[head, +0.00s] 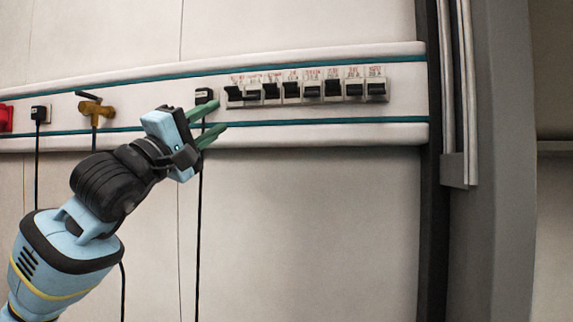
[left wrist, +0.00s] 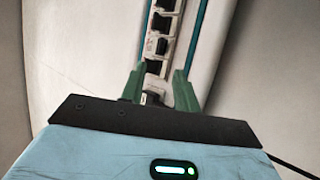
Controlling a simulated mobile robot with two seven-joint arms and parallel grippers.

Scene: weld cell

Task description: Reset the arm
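My left arm comes in from the left in the head view. Its gripper (head: 222,118) has two green fingers spread apart, with nothing seen between them. It is in front of the wall panel, just below and left of the row of breaker switches (head: 312,90). In the left wrist view the open fingers (left wrist: 159,80) point along the switch row (left wrist: 160,45), and a black plug (left wrist: 154,98) shows between and beyond them. My right gripper is in neither view.
The white wall panel (head: 300,135) with green stripes carries a black plug (head: 204,96) with a hanging cord, a yellow valve (head: 96,108), another plug (head: 40,114) and a red box (head: 5,118). A grey post (head: 500,200) stands at right.

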